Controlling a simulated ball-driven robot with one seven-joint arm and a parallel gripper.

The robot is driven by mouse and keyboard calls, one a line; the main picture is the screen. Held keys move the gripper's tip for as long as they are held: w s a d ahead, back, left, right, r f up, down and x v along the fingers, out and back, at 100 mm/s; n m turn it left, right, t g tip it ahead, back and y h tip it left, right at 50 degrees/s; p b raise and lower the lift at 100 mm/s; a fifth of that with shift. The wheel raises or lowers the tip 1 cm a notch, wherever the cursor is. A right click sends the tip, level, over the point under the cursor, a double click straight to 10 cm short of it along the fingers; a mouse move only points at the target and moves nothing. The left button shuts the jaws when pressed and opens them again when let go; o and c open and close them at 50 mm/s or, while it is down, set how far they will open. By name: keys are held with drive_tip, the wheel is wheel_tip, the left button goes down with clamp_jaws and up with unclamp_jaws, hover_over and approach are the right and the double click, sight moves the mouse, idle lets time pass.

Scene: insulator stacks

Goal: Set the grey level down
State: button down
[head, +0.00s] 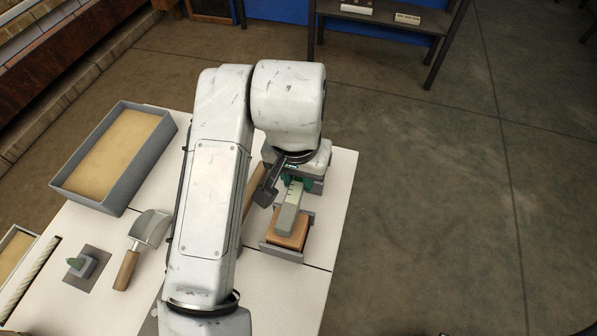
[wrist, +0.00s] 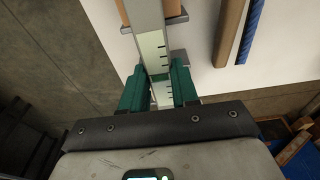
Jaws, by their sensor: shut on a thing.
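The grey level (head: 288,217) is a narrow bar with a pale face and dark tick marks. It also shows in the wrist view (wrist: 147,16), running up from between the teal fingers. My gripper (head: 298,184) is shut on its end; in the wrist view the fingers (wrist: 159,88) stand on either side of the bar. The level's far end lies over a tan block (head: 293,236) in a grey holder (head: 283,254) on the white table. I cannot tell whether the level touches the block.
A grey tray with a tan bed (head: 112,160) stands at the back left of the white table (head: 255,290). A wooden bar (wrist: 230,32) and blue rod (wrist: 250,32) lie beside the holder.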

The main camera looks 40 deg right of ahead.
sight(296, 187)
drive_tip(key=c, duration=0.8)
unclamp_jaws()
drive_tip(key=shift+c, duration=0.2)
wheel_tip(296, 187, up, 13)
drive_tip(key=a+p, duration=0.1)
drive_tip(key=p, duration=0.2)
drive_tip(key=shift+s, duration=0.4)
